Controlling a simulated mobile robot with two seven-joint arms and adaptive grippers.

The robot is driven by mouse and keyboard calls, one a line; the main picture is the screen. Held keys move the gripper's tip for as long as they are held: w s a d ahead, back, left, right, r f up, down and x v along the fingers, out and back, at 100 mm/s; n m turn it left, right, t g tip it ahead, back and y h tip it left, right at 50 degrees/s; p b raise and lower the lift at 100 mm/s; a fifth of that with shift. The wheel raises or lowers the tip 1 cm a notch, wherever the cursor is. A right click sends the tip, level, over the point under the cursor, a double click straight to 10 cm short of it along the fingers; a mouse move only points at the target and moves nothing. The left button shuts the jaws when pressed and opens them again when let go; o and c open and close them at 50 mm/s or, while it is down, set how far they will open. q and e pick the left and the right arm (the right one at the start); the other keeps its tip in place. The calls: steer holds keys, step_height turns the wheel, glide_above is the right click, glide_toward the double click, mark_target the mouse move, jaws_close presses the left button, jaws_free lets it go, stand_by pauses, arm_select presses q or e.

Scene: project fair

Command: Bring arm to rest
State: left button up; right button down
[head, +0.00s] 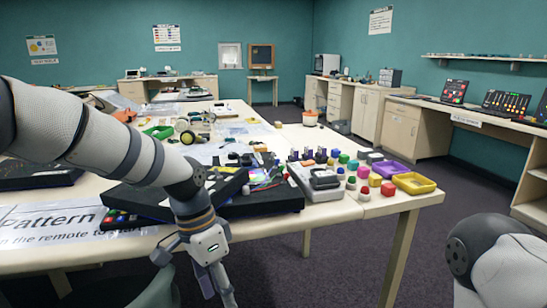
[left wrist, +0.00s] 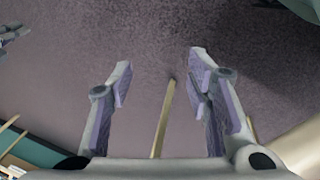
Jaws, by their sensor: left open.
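My left arm comes in from the left in the head view and bends down at the table's front edge. My left gripper (head: 218,290) hangs below the tabletop, pointing at the floor. In the left wrist view my left gripper (left wrist: 160,85) is open, its two fingers wide apart with nothing between them but carpet and a table leg farther off. Part of my right arm shows at the lower right of the head view. Its gripper is out of sight.
The long table (head: 330,215) holds black boxes, a sign reading "Pattern" (head: 50,222), coloured blocks and caps, a purple tray (head: 391,169) and a yellow tray (head: 414,183). Carpet (head: 320,265) is clear in front. Cabinets and a counter (head: 480,122) line the right wall.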

arm_select(q)
steer(key=s+a+f+n, duration=0.1)
steer(key=s+f+n, duration=0.3)
steer(key=s+f, duration=0.85)
steer(key=s+a+f+n, duration=0.3)
steer(key=s+a+f, duration=0.2)
steer(key=s+f, duration=0.55)
steer(key=s+a+r+n+y, duration=0.1)
steer(key=s+a, duration=0.5)
steer(key=s, duration=0.6)
steer(key=n+y, duration=0.1)
steer(key=n, duration=0.1)
steer(key=shift+s+a+n, duration=0.2)
steer(key=shift+s+n, duration=0.05)
steer(key=shift+n, duration=0.05)
